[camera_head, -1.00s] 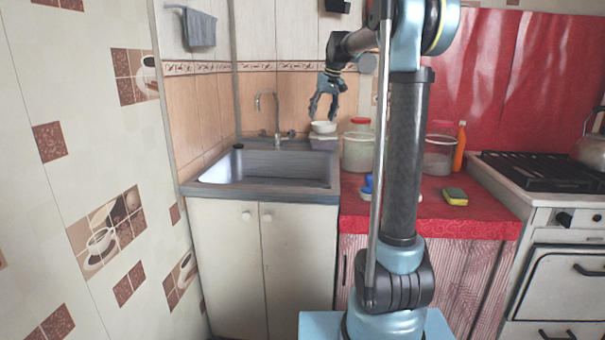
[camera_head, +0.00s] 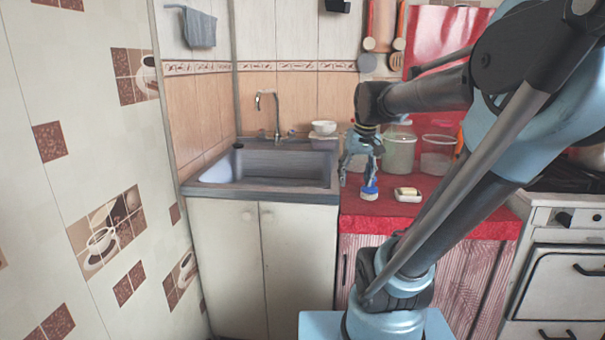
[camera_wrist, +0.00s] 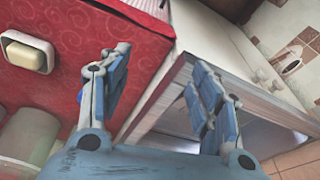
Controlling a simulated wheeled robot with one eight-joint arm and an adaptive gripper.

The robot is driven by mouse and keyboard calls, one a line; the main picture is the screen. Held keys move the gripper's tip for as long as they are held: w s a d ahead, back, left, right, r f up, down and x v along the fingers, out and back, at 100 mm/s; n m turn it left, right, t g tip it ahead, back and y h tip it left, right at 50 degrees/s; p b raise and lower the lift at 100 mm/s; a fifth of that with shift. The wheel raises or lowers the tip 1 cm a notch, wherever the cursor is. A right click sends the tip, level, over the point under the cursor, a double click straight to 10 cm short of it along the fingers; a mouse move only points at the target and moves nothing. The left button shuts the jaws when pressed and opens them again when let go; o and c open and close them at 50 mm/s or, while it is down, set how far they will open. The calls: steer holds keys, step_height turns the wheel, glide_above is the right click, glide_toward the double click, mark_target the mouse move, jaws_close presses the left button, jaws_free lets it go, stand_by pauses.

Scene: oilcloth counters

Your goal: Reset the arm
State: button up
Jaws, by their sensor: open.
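My gripper (camera_head: 357,183) is open and empty, pointing down over the front left part of the red counter, near the sink's right edge. Its two blue fingers (camera_wrist: 158,72) stand well apart in the wrist view with nothing between them. A blue brush-like thing (camera_head: 370,192) with a pale base stands on the counter close to the right finger; whether they touch I cannot tell. My arm reaches across the right half of the head view and hides part of the counter and stove.
A cream bar on a dish (camera_head: 408,195) lies on the red counter (camera_head: 390,226); it also shows in the wrist view (camera_wrist: 28,54). Clear containers (camera_head: 399,153) stand behind. The sink (camera_head: 272,168) with its tap is left, with a white bowl (camera_head: 324,128) at its back corner.

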steer(key=s+d+f+m, duration=0.1)
steer(key=s+d+f, duration=0.2)
steer(key=s+f, duration=1.2)
steer(key=shift+f+h, duration=0.35)
steer(key=shift+h, duration=0.05)
steer(key=shift+w+f, duration=0.2)
steer(key=shift+w, duration=0.2)
